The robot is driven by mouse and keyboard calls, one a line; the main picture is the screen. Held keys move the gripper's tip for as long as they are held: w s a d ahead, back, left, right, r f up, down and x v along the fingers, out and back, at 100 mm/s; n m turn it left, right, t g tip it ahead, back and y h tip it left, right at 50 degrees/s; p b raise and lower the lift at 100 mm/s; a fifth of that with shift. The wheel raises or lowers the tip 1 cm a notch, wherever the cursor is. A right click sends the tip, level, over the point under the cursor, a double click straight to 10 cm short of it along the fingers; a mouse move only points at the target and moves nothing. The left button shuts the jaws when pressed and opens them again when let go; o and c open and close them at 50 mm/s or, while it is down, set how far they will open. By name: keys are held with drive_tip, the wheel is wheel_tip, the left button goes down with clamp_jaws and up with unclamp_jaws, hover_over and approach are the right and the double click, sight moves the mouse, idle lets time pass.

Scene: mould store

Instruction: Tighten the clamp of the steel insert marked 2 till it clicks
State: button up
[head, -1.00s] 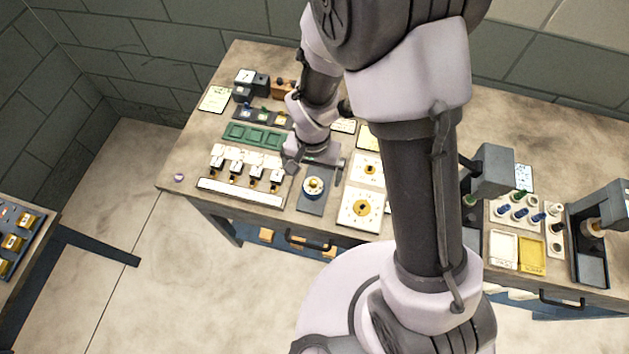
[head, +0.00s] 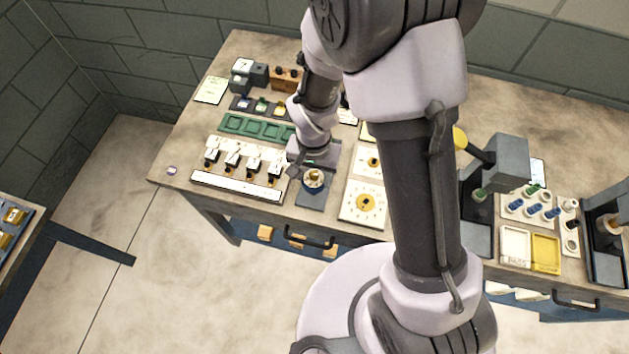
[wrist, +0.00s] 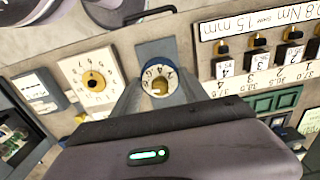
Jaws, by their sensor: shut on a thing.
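The steel insert marked 2 (wrist: 290,53) is in the right of the wrist view, in a row of white-tagged inserts with black and brass clamp heads; 3 and 4 lie to its left. In the head view the row's second insert from the left (head: 232,160) matches it; its number is too small to read there. My gripper (wrist: 160,88) is away from that row, its fingers either side of a round white dial (wrist: 159,77) with blue rim and brass centre. It is shut on this dial, which stands on a grey plate (head: 311,198). The exact contact is unclear.
A white strip (wrist: 258,22) reading 0.8 Nm over 15 mm runs along the row. A square white dial plate (wrist: 92,82) is beside the grey plate. Green trays (head: 255,127) lie behind the inserts. Stands and a vial rack (head: 530,203) are at the right.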

drive_tip(key=shift+c, duration=1)
drive_tip(key=shift+r+p, duration=1.15)
drive_tip(key=shift+r, duration=0.65)
